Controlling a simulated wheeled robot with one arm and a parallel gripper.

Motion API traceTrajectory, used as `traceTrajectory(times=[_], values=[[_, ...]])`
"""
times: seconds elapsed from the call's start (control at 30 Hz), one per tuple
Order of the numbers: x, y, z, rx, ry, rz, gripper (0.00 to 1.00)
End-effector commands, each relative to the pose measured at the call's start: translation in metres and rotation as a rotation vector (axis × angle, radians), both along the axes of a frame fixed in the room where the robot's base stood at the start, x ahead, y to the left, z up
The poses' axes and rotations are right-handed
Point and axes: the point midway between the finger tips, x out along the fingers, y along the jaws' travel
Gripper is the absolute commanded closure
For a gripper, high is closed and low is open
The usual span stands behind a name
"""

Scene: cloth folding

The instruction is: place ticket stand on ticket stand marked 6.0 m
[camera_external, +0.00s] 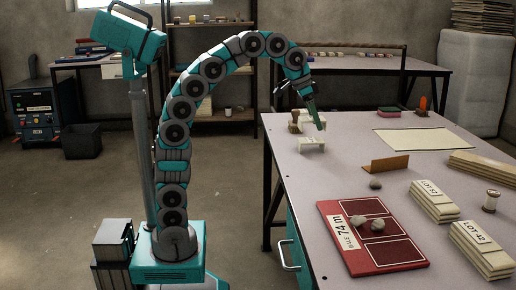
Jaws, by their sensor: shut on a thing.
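My gripper (313,108) is over the far left part of the table, pointing down and to the right. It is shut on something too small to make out. A long dark green piece (316,116) extends below it; I cannot tell whether this is a finger or the held thing. A small white stand (312,146) is on the table just below the gripper. Other pale pieces (305,115) show behind and beside the gripper, partly hidden by it. No mark reading 6.0 m is legible; a red board (337,256) reads 74 m.
Stones lie on and beside the red board. Pale stacks (433,202) with lot labels, a thread spool (491,201) and long slats stand at the right. A brown angled piece (386,164) and a cream sheet (428,141) lie mid-table. A small brown object (294,126) is left of the gripper.

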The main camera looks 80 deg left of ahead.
Motion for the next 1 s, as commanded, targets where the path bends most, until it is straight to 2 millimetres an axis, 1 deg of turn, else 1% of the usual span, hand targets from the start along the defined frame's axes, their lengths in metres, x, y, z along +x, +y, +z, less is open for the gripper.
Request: traceTrajectory(times=[0.17, 0.4, 0.8, 0.83, 1.0], values=[[0.000, 0.000, -0.010, 0.000, 0.004, 0.000, 0.84], [0.000, 0.001, -0.035, 0.000, 0.006, 0.001, 0.84], [0.000, 0.000, -0.039, 0.000, 0.002, 0.001, 0.84], [0.000, 0.000, -0.039, 0.000, 0.001, 0.001, 0.30], [0.000, 0.000, -0.038, 0.001, 0.001, 0.001, 0.11]])
